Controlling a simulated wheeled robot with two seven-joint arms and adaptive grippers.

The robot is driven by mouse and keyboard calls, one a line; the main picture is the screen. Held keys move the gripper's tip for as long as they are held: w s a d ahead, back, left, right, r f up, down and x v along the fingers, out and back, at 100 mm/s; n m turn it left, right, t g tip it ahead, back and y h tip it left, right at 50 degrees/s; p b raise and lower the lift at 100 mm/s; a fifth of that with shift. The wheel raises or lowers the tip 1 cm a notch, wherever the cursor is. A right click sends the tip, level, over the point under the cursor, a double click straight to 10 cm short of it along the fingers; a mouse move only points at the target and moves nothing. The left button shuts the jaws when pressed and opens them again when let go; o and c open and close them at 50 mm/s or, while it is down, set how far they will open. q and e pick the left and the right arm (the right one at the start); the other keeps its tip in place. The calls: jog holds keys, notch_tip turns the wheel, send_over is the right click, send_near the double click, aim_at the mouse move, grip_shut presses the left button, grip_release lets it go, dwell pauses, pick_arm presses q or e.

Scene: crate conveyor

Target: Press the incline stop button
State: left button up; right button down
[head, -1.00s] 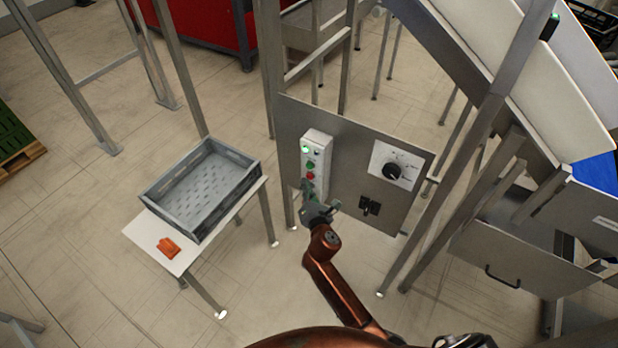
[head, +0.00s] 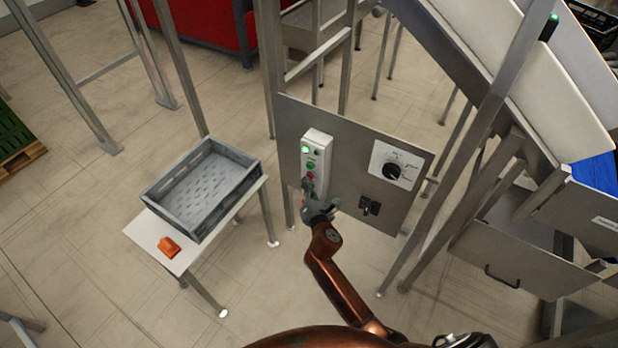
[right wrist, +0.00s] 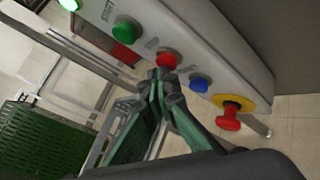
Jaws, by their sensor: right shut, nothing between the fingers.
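The white control box (head: 327,143) is mounted on a grey metal panel in the head view. In the right wrist view it carries a green button (right wrist: 127,29), a red button (right wrist: 168,59), a blue button (right wrist: 200,83) and a red mushroom knob on a yellow base (right wrist: 230,115). The label beside the red button is too small to read. My right gripper (head: 308,187) is shut and empty in front of the box. In the right wrist view its fingertips (right wrist: 163,78) overlap the lower edge of the red button; contact cannot be told. My left gripper is not in view.
A rotary dial (head: 392,171) and black switches (head: 369,206) sit right of the box on the same panel. A small table at left holds a grey crate (head: 155,197) and an orange object (head: 169,247). Sloping conveyor frames stand at right.

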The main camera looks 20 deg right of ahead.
jog(key=shift+w+d, duration=0.1)
jog(key=shift+d, duration=0.05)
dwell(0.5)
jog(key=shift+s+a, duration=0.6)
jog(key=shift+a, duration=0.1)
jog(key=s+a, duration=0.1)
jog(key=a, duration=0.1)
jog(key=s+a, duration=0.2)
dwell(0.3)
dwell(0.7)
